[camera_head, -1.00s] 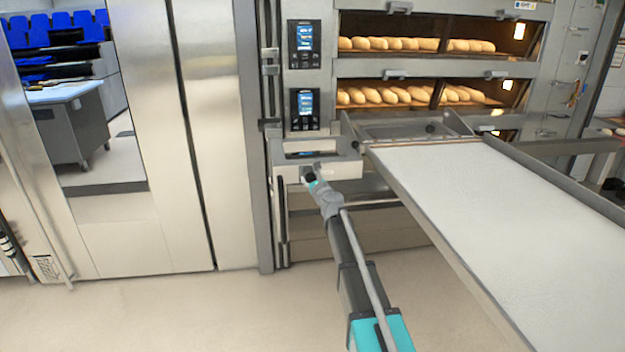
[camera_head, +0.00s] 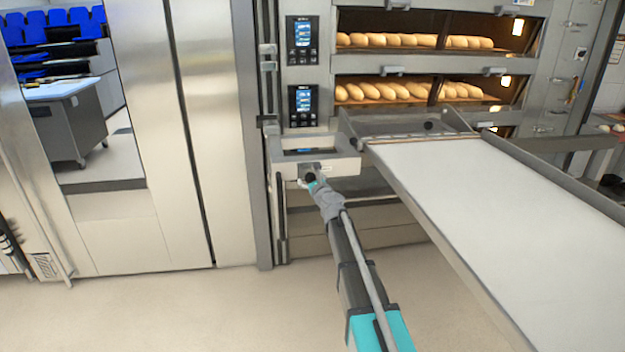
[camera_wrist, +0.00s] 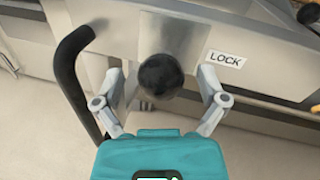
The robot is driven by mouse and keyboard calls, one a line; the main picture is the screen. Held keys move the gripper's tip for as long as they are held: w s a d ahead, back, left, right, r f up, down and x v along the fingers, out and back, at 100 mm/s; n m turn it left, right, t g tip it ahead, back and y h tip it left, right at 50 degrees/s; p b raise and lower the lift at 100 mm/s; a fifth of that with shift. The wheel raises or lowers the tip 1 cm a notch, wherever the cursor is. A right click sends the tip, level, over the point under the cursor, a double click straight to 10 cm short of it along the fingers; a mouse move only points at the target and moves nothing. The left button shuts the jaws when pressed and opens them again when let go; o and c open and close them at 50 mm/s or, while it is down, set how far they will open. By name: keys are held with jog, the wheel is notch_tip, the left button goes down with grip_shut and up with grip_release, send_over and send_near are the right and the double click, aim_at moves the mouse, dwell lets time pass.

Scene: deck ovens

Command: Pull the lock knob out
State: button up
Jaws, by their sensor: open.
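The lock knob (camera_wrist: 161,75) is a round black ball on a metal plate, beside a white label reading LOCK (camera_wrist: 226,59). In the wrist view my gripper (camera_wrist: 164,88) is open, with one finger on each side of the knob. I cannot tell whether either finger touches it. In the head view my gripper (camera_head: 315,184) is at the front of the light grey loader frame (camera_head: 345,167), below the oven control panels. The knob is hard to make out there behind the gripper.
A black curved handle (camera_wrist: 68,70) stands close left of my gripper. A long white loading belt (camera_head: 510,220) extends to the right of my arm. Deck ovens with loaves (camera_head: 410,91) are behind. The floor (camera_head: 150,310) at left front is clear.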

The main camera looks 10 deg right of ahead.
jog(key=shift+s, duration=0.1)
jog(key=s+d, duration=0.2)
jog(key=s, duration=0.9)
jog(key=shift+s+d, duration=0.2)
jog(key=shift+s, duration=0.1)
